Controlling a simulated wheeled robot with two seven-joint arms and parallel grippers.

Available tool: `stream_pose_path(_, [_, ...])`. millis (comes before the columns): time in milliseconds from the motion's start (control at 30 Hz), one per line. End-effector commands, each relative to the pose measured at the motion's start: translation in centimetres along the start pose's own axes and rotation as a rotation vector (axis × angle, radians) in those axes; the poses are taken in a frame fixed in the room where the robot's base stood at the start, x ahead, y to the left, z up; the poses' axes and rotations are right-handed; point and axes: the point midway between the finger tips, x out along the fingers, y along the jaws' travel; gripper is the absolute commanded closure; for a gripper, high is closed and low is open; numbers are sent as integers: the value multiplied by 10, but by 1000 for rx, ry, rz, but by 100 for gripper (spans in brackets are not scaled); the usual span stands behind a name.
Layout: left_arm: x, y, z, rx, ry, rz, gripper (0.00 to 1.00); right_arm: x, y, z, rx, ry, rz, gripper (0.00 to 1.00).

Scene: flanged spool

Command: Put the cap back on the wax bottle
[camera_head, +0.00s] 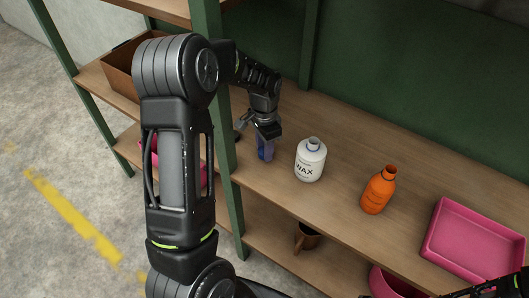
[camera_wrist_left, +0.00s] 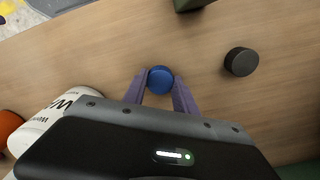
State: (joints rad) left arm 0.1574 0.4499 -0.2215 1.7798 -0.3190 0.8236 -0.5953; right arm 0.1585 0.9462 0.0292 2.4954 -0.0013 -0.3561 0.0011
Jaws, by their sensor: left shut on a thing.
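The white wax bottle (camera_head: 310,162) stands upright and uncapped on the shelf, its neck open at the top. Part of it also shows at the left of the left wrist view (camera_wrist_left: 58,118). My left gripper (camera_head: 265,150) is just left of the bottle, pointing down at the shelf. In the left wrist view its purple fingers (camera_wrist_left: 160,88) are shut on a round blue cap (camera_wrist_left: 160,78). I cannot tell whether the cap touches the shelf.
An orange bottle (camera_head: 379,190) stands right of the wax bottle, with a pink tray (camera_head: 430,243) further right. A dark round cap-like piece (camera_wrist_left: 241,61) lies near my left gripper. A green post (camera_head: 226,130) rises at the shelf's front.

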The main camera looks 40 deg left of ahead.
Motion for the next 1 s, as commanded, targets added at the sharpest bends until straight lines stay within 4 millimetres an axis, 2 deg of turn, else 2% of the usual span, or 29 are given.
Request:
stream_pose_path(167, [0,0,0,0,0,0,100,0,0,0,0,0,0,64])
stream_pose_path(633, [-6,0,0,0,1,-1,100,0,0,0,0,0,0,64])
stream_pose_path(867, [-26,-1,-1,0,3,-2,100,1,0,0,0,0,0,64])
stream_pose_path(1000, [-48,-1,-1,-1,4,-3,100,2,1,0,0,0,0,64])
